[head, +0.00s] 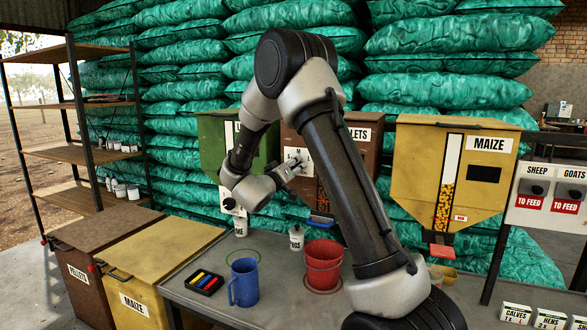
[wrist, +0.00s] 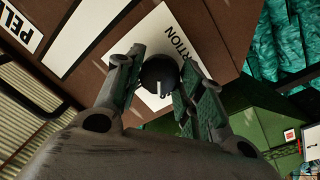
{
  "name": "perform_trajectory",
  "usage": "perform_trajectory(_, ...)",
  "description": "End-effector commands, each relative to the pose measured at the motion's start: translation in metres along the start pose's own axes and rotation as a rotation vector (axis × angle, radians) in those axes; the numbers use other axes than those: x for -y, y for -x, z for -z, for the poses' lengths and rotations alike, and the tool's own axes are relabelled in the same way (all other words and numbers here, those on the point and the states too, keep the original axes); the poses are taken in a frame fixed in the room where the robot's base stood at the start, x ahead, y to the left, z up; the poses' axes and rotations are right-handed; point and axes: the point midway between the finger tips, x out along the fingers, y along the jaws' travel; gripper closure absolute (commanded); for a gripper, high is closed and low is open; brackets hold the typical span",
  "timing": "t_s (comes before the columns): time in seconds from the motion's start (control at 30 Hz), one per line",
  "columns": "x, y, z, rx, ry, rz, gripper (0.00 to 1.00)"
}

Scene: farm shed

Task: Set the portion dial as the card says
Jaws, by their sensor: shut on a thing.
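The portion dial, a round black knob (wrist: 158,68) with a white mark, sits on a white plate lettered "...RTION" (wrist: 172,28) in the wrist view. The plate is on the front of the brown pellets hopper (head: 348,150). My gripper (wrist: 160,78) is shut on the knob, one finger at each side. The white mark points toward the bottom of the wrist picture; fingers and tilt hide most of the scale. In the head view my gripper (head: 287,170) is at the plate (head: 297,157), where an "M" shows. Small cards for calves (head: 515,313) and hens (head: 551,319) stand front right, their small print unclear.
A green hopper (head: 213,140) and a yellow maize hopper (head: 411,170) flank the brown one. A red bucket (head: 323,268), a blue jug (head: 244,283) and a black tray (head: 191,282) stand on the grey bench. Sheep and goats switches (head: 549,194) are at right.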

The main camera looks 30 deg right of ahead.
Motion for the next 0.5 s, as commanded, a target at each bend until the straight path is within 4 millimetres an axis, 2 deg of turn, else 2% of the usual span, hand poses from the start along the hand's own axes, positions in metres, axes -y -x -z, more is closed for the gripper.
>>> perform_trajectory(0.2, 0.0005, 0.0001, 0.0007, -0.012, 0.108, 0.004, 0.86)
perform_trajectory(0.5, 0.0007, 0.0001, 0.0008, -0.018, 0.172, 0.006, 0.85)
